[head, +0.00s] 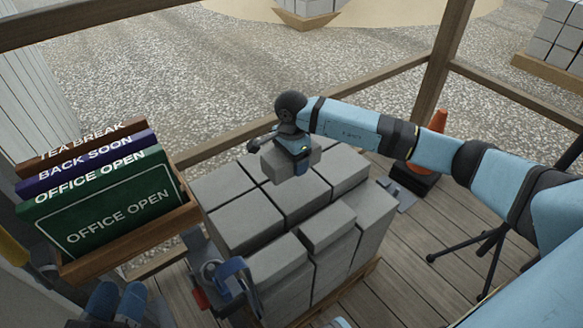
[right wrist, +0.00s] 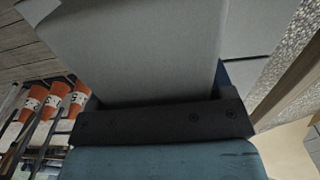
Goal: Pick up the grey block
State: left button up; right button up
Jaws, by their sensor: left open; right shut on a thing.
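A grey block (head: 272,162) is at the top of the block stack, toward its far side. My right gripper (head: 295,163) reaches it from above and is shut on it. In the right wrist view the grey block (right wrist: 140,50) fills the upper middle, against the dark gripper (right wrist: 160,120). I cannot tell whether the block rests on the stack or is just clear of it. My left gripper (head: 117,298) shows only in part at the bottom left of the head view, open and empty, away from the stack.
The stack of grey blocks (head: 240,222) stands on a pallet on the plank floor. A wooden box (head: 150,240) of signs is at left. A blue and red tool (head: 230,280) is at the stack's near side. An orange cone (head: 438,122) and wooden rails (head: 400,82) are behind.

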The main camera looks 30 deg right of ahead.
pick_arm(q)
jog(key=r+p, duration=0.1)
jog(key=r+t+p, duration=0.1)
jog(key=r, duration=0.1)
jog(key=r+t+p, duration=0.1)
jog(key=r, duration=0.1)
jog(key=shift+s+a+r+n, duration=0.1)
jog(key=shift+a+r+n, duration=0.15)
jog(key=shift+n, duration=0.05)
pick_arm(e)
notch_tip(320, 180, up, 12)
jog(key=shift+r, duration=0.25)
